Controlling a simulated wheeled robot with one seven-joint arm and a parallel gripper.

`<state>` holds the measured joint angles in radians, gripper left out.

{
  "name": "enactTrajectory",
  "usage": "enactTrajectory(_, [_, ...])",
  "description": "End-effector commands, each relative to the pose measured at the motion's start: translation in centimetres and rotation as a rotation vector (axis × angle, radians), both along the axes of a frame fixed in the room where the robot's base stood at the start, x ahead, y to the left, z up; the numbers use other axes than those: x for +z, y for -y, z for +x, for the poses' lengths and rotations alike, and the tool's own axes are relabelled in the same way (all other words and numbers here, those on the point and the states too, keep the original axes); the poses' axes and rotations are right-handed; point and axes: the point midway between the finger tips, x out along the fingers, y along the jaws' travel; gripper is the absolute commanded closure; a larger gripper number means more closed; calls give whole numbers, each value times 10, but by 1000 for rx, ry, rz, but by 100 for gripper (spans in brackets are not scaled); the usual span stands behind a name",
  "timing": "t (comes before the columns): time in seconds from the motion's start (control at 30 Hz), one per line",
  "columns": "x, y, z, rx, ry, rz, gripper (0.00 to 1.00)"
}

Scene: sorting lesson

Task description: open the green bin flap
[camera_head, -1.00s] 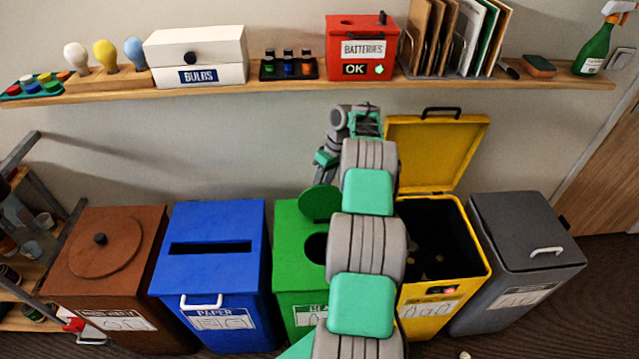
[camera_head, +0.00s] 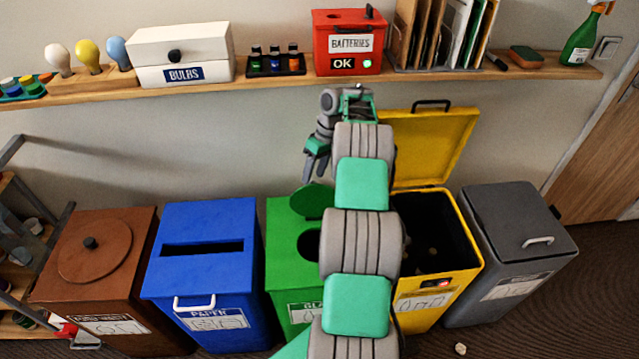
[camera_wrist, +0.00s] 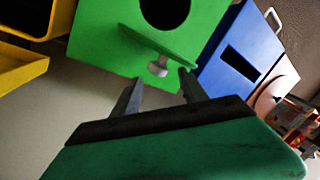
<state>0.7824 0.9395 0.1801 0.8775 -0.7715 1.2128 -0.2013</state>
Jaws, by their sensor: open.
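The green bin (camera_head: 281,250) stands between the blue and yellow bins. Its round opening (camera_head: 309,245) is uncovered, partly behind my arm. The round green flap (camera_head: 311,200) stands raised at the wall side of the opening. In the wrist view the flap (camera_wrist: 155,44) shows nearly edge-on, with a pale knob (camera_wrist: 158,67) facing me. My gripper (camera_head: 316,172) is on the wall side of the bin, above and behind the flap. In the wrist view its open fingers (camera_wrist: 159,80) are empty, with the knob just beyond and between their tips; I see no contact.
The blue paper bin (camera_head: 205,225) and brown bin (camera_head: 75,290) stand left. The yellow bin (camera_head: 425,310), its lid (camera_head: 435,150) up, and the grey bin (camera_head: 520,220) stand right. A loaded wall shelf (camera_head: 280,83) runs above.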

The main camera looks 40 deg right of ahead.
Motion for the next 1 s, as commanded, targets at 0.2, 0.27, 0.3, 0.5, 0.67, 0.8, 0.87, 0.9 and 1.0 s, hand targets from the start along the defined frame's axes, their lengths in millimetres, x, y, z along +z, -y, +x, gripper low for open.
enactTrajectory(0.2, [36,-15,-26,-1,3,-4,49])
enactTrajectory(0.27, [47,-21,-35,0,4,-3,49])
enactTrajectory(0.3, [47,-24,-41,-1,2,-2,49])
enactTrajectory(0.5, [64,-44,-74,0,2,-2,49])
enactTrajectory(0.67, [77,-58,-98,0,2,-2,49])
enactTrajectory(0.8, [84,-65,-109,1,1,-1,49])
enactTrajectory(0.87, [85,-66,-110,0,1,-1,49])
enactTrajectory(0.9, [85,-66,-111,1,1,-1,49])
enactTrajectory(1.0, [85,-66,-110,1,1,0,49])
